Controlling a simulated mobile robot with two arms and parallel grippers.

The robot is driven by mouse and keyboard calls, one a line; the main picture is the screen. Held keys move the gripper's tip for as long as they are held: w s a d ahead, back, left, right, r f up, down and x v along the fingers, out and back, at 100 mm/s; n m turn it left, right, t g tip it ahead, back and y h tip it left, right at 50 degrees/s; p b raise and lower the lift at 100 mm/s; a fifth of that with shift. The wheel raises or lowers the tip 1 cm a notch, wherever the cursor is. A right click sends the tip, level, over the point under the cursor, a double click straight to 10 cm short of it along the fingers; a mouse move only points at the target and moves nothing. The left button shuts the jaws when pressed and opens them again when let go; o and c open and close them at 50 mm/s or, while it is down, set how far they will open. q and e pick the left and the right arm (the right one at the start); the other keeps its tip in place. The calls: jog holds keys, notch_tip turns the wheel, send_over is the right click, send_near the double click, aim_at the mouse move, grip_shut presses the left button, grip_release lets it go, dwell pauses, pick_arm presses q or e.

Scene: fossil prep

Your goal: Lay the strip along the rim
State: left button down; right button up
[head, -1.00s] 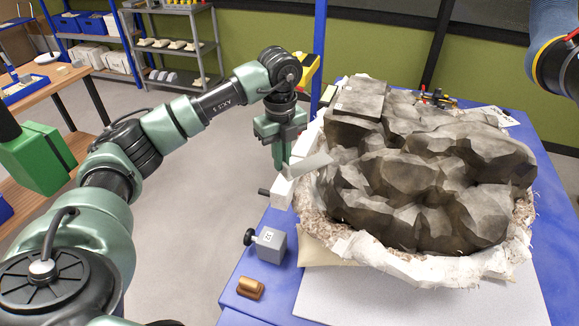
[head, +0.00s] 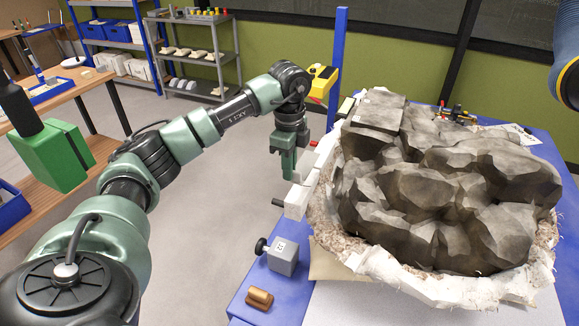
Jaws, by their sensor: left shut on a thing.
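The dark grey fossil block (head: 440,190) lies on the blue table in a rough white plaster jacket. The jacket's rim (head: 385,265) shows along the near and left sides. My left gripper (head: 288,172) points down just left of the jacket's left side. It is shut on a pale strip (head: 306,164), which shows only in part between the fingers and the jacket. I cannot tell whether the strip touches the rim. My right gripper is out of view.
A white block with a black knob (head: 297,203) stands below my left gripper at the table's left edge. A grey block with a knob (head: 284,257) and a copper-brown piece (head: 260,298) sit nearer. A blue post (head: 336,60) rises behind the gripper.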

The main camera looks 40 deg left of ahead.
pick_arm(q)
notch_tip(320, 180, down, 4)
jog(key=b, duration=0.2)
jog(key=shift+b, duration=0.35)
jog(key=shift+f+b, duration=0.45)
jog(key=shift+f, duration=0.55)
jog(key=shift+a+f, duration=0.1)
jog(key=shift+f, duration=0.05)
jog(key=c, duration=1.5)
grip_release()
